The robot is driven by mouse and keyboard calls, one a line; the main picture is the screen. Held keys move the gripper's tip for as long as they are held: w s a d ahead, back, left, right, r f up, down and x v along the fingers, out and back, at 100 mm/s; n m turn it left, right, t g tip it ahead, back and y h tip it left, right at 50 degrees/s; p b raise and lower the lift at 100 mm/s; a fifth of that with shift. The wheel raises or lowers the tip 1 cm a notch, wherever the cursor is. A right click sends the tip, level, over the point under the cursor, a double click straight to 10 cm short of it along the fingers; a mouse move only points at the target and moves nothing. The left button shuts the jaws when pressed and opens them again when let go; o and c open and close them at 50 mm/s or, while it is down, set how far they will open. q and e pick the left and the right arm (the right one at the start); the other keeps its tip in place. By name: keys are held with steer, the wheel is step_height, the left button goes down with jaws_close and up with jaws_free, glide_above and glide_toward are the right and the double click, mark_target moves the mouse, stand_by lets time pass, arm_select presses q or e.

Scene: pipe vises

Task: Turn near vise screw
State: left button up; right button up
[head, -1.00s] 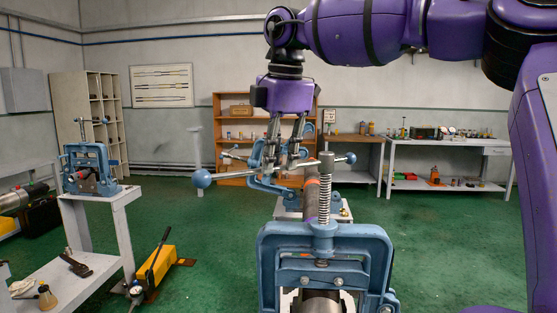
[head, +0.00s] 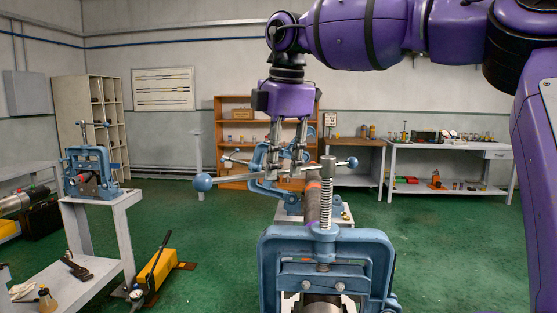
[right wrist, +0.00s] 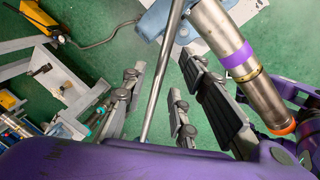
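The near vise (head: 268,258) is blue and stands at the front centre, with a spring-wrapped upright screw (head: 325,205). Its long silver handle bar (head: 240,178) has a blue ball (head: 203,183) at the left end and a smaller ball (head: 352,162) at the right. My right gripper (head: 286,165) points down at the bar, left of the screw. In the right wrist view the bar (right wrist: 160,80) runs between the spread fingers (right wrist: 155,100), with gaps visible. Whether a finger touches it I cannot tell. My left gripper is out of view.
Another blue vise (head: 268,188) stands behind. A third vise (head: 88,170) is on a left bench. A yellow pump (head: 158,268) lies on the green floor.

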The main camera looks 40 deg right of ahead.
steer(key=shift+r, duration=0.1)
step_height(320, 180, up, 12)
steer(key=s, duration=0.2)
steer(key=shift+a+f, duration=0.2)
steer(key=shift+a, duration=0.2)
steer(key=shift+s, duration=0.1)
